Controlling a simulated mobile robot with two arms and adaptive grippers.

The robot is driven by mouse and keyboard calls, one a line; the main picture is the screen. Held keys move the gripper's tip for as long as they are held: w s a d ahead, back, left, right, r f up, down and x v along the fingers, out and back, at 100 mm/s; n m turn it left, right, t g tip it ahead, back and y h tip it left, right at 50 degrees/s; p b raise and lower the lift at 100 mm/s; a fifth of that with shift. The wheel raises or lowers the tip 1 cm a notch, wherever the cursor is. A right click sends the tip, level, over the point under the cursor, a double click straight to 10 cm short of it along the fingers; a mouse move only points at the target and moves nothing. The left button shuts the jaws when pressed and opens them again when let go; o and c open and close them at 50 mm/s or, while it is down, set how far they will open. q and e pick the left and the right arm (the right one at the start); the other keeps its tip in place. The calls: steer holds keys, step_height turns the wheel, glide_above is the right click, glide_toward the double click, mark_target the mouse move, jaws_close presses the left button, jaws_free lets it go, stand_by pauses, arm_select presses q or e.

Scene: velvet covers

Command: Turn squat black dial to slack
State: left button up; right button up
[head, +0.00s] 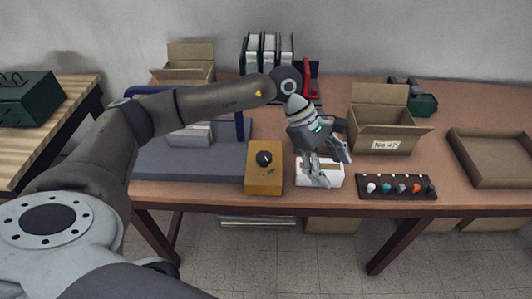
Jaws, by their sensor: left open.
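A squat black dial (264,158) sits on top of a yellow-orange box (264,181) near the front edge of the table. Some small dark marks show on the box below the dial, too small to read. My left gripper (328,176) is open, to the right of the yellow box. It points down over a white box (335,172), and its fingers hide part of that box. I cannot tell whether the fingers touch it. The dial is apart from my left gripper and in clear view. My right gripper is not in view.
A dark strip with several coloured knobs (396,187) lies right of the white box. An open cardboard box (384,134) with a label stands behind it. A shallow brown tray (480,172) is at the right. A grey mat (167,165) lies left. Binders (268,51) stand at the back.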

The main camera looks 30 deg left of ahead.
mark_target(265, 157)
arm_select(q)
steer(key=w+a+r+m+y, duration=0.15)
steer(key=a+y, duration=0.55)
steer(key=a, duration=1.2)
steer(key=shift+n, duration=0.25)
step_height(265, 157, down, 10)
steer(key=shift+s+r+p, duration=0.1)
steer(key=shift+s+p, duration=0.05)
steer(key=shift+p, duration=1)
steer(key=shift+c, duration=0.3)
steer(key=c, duration=1)
